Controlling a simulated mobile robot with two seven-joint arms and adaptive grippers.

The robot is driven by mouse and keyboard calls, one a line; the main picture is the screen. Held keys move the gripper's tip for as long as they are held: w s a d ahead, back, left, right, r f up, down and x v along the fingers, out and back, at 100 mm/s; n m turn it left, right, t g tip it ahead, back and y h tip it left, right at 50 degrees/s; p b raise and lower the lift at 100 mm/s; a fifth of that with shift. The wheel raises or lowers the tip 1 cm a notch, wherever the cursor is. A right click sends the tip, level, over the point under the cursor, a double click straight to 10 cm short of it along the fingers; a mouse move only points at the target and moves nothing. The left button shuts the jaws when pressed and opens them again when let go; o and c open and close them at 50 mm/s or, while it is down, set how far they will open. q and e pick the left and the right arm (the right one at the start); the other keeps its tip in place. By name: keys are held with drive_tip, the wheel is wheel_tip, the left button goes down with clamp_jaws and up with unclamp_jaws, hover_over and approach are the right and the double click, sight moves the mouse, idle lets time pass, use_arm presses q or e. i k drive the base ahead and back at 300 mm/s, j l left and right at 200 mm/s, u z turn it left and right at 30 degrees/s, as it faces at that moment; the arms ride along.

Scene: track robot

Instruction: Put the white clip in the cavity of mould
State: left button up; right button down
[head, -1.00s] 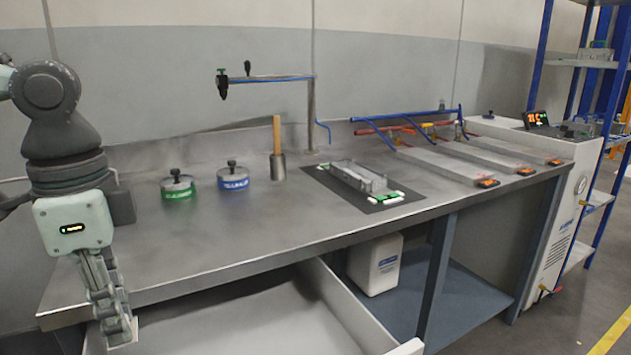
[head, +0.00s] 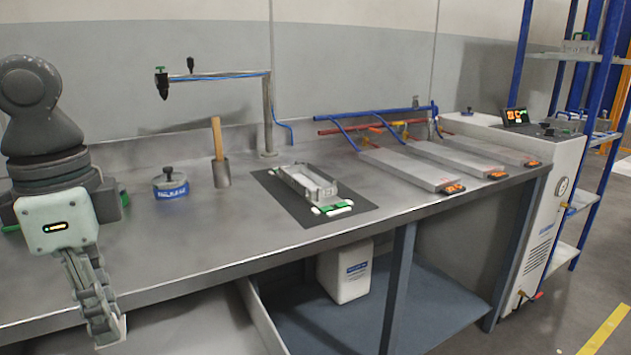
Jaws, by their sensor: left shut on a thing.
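My left gripper (head: 105,325) points down at the lower left, in front of the bench edge and above the open drawer. It is shut on a small white piece, which looks like the white clip (head: 121,328); the fingers hide much of it. The mould (head: 306,184) is a grey metal block with a long cavity, lying on a dark mat (head: 270,189) on the bench, well to the right of my gripper. Green and white pieces (head: 333,209) lie at its near end. My right gripper is not in view.
A blue-banded pot (head: 170,186) and a wooden-handled tool (head: 219,160) stand left of the mat. A post with a blue hose (head: 267,115) rises behind it. Flat grey plates (head: 411,170) lie to the right. An open drawer (head: 200,325) juts out below the bench.

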sight(306, 180)
drive_tip(key=i+l, duration=0.2)
drive_tip(key=l, duration=0.2)
drive_tip(key=i+l+u, duration=0.15)
drive_tip(key=l, duration=0.2)
drive_tip(key=i+l, duration=0.2)
drive_tip(key=l, duration=0.2)
drive_tip(key=i+l+u, duration=0.1)
drive_tip(key=l, duration=0.3)
drive_tip(key=i+l+u, duration=0.2)
drive_tip(key=i+l, duration=0.8)
drive_tip(key=l, duration=0.1)
